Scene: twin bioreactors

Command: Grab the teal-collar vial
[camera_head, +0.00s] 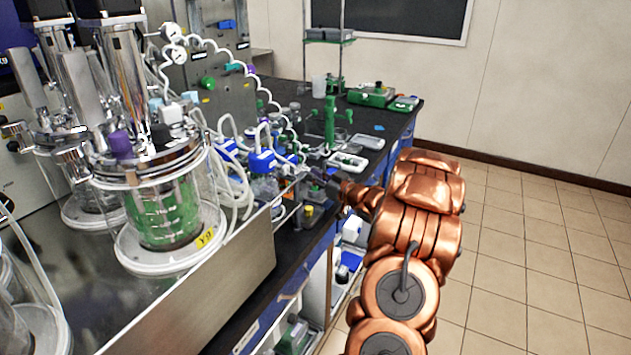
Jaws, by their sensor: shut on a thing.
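My copper-coloured arm reaches from the lower right to the bench edge. My gripper (331,188) is at its far end, low among small bottles and vials at the front of the bench. It is shut on a small vial (316,191) with a dark teal-green part near its top, which looks like the teal-collar vial. The vial is small and partly hidden, so its collar and tilt are hard to make out.
A yellow-capped bottle (308,212) stands close to my gripper. Blue-topped bottles (262,161) with white tubing crowd its left. The bioreactor with green liquid (163,212) stands on the left. A white tray (348,161) lies behind. The tiled floor (520,240) at right is clear.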

